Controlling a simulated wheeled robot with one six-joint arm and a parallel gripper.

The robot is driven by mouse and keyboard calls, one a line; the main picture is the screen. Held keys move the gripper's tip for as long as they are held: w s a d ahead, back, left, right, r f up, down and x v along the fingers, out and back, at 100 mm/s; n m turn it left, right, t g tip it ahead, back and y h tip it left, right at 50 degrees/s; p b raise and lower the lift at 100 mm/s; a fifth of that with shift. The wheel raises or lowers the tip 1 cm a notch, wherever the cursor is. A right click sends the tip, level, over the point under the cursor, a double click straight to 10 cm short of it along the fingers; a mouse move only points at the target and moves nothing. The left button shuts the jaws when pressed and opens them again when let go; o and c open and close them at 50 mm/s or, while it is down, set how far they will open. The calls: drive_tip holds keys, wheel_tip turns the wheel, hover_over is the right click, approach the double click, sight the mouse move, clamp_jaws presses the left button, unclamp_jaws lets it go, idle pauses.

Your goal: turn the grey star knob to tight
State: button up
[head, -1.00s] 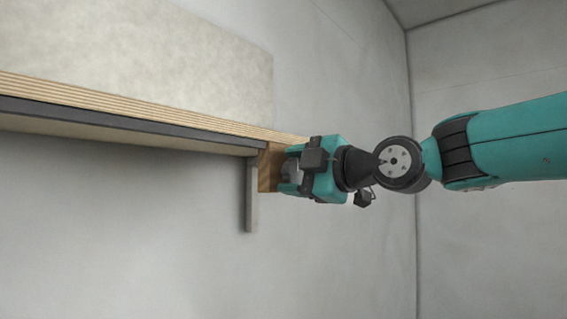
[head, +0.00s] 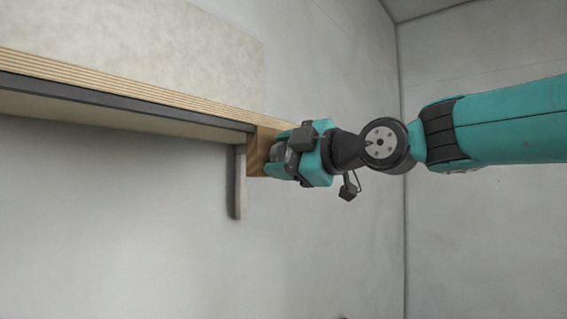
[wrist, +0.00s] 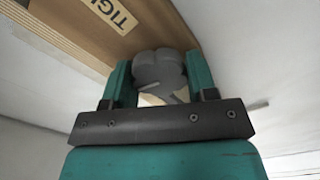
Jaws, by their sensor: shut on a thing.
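The grey star knob (wrist: 158,70) shows in the wrist view, between the two teal fingers of my gripper (wrist: 160,85). The fingers are shut on it, one at each side. The knob is on a brown wooden block (wrist: 75,20), which has a pale label (wrist: 112,12) reading "TIGH", cut off by the picture edge. In the head view my gripper (head: 283,158) is at the wooden block (head: 257,152) at the shelf's end. There the gripper hides most of the knob. The knob's pointer or exact turn cannot be read clearly.
A plywood shelf (head: 130,88) with a dark edge strip (head: 120,101) runs left from the block. A pale upright bracket (head: 240,185) hangs below it.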

drive_tip(key=m+b, duration=0.2)
drive_tip(key=m, duration=0.1)
drive_tip(key=shift+m, duration=0.3)
drive_tip(key=m+b, duration=0.1)
drive_tip(key=m, duration=0.3)
drive_tip(key=shift+r+m, duration=0.1)
drive_tip(key=shift+m, duration=0.2)
drive_tip(key=m, duration=0.3)
drive_tip(key=shift+d+r+m+b, duration=0.1)
drive_tip(key=shift+m+b, duration=0.2)
drive_tip(key=shift+w+m, duration=0.1)
drive_tip(key=shift+m, duration=1.9)
drive_tip(key=shift+r, duration=0.1)
drive_tip(key=o, duration=0.5)
drive_tip(key=shift+o, duration=0.2)
